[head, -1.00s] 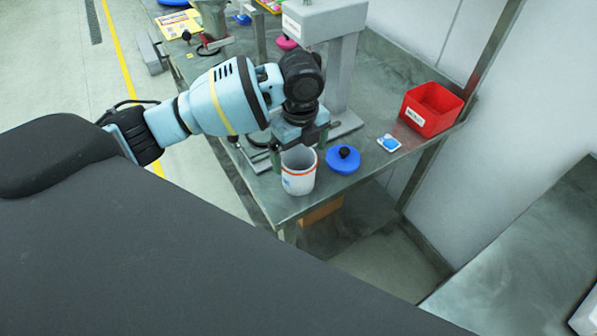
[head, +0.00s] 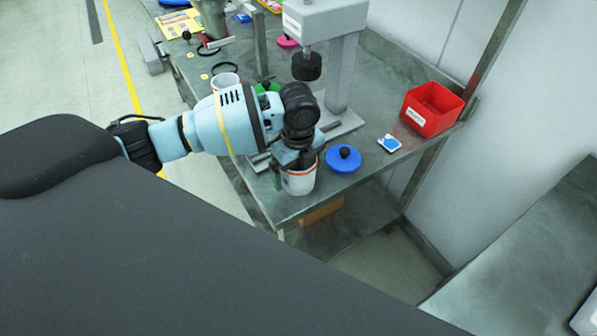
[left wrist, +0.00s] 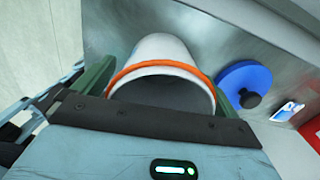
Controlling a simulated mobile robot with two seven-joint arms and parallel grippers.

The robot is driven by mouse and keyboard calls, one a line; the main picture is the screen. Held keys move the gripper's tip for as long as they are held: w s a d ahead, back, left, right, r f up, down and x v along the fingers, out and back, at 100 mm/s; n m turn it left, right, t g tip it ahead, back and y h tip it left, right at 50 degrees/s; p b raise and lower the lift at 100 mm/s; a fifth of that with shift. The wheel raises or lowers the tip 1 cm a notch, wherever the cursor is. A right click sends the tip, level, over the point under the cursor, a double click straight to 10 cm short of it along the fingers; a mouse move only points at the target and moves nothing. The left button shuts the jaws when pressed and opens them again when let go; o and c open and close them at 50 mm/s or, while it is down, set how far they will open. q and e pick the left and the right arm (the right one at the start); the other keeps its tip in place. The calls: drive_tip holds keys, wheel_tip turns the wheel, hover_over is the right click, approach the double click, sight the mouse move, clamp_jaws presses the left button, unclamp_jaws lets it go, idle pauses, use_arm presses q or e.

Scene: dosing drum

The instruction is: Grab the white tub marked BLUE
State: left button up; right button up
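A white tub with an orange band (head: 300,186) stands upright at the near end of the steel bench in the head view. Its marking is too small to read. In the left wrist view the tub (left wrist: 165,50) lies between the two green fingers, its dark open mouth toward the camera. My left gripper (head: 297,168) is low over the tub, open, with one finger on either side of its rim. I cannot tell whether the fingers touch the wall. A blue lid with a black knob (head: 343,159) lies just right of the tub. My right gripper is not in view.
A second white tub (head: 225,80) stands farther back, partly behind my left arm. A grey press (head: 340,75) stands behind the gripper. A blue-and-white card (head: 389,144) and a red bin (head: 432,110) are to the right. The bench's front edge is close to the tub.

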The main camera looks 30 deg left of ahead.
use_arm(q)
drive_tip(key=c, duration=0.8)
drive_tip(key=shift+r, duration=0.15)
drive_tip(key=shift+r, duration=0.5)
wheel_tip(320, 180, up, 2)
drive_tip(key=shift+w+r, duration=0.1)
drive_tip(key=s+a+r, duration=0.1)
drive_tip(key=s+a, duration=0.9)
drive_tip(key=a, duration=0.2)
drive_tip(key=shift+a+r, duration=0.3)
